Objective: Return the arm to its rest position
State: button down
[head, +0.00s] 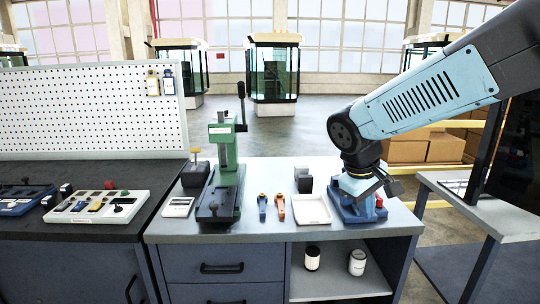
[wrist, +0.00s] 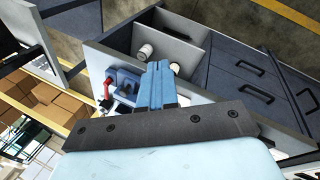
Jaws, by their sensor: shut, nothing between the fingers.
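My arm reaches in from the right in the head view and bends down at a dark elbow joint. My gripper (head: 377,187) hangs above the right end of the grey workbench (head: 270,230), in front of a blue fixture (head: 352,212) with a red part. In the wrist view my gripper (wrist: 159,68) shows as two blue fingers closed together with nothing between them. The blue fixture (wrist: 122,84) lies just left of the fingers there. Whether they touch is hard to tell.
The bench carries a green press (head: 224,165), a white tray (head: 311,210), and orange and blue hand tools. A pegboard (head: 90,110) stands at left. A side table (head: 490,210) and black screen stand at right, with cardboard boxes (head: 405,151) behind. Open floor lies beyond.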

jog(key=s+d+r+m+t+y, duration=0.2)
jog(key=s+r+m, duration=0.3)
jog(key=s, duration=0.5)
jog(key=shift+s+d+r+m+t+y, duration=0.15)
jog(key=shift+r+m+t+y, duration=0.3)
jog(key=shift+t+y, duration=0.25)
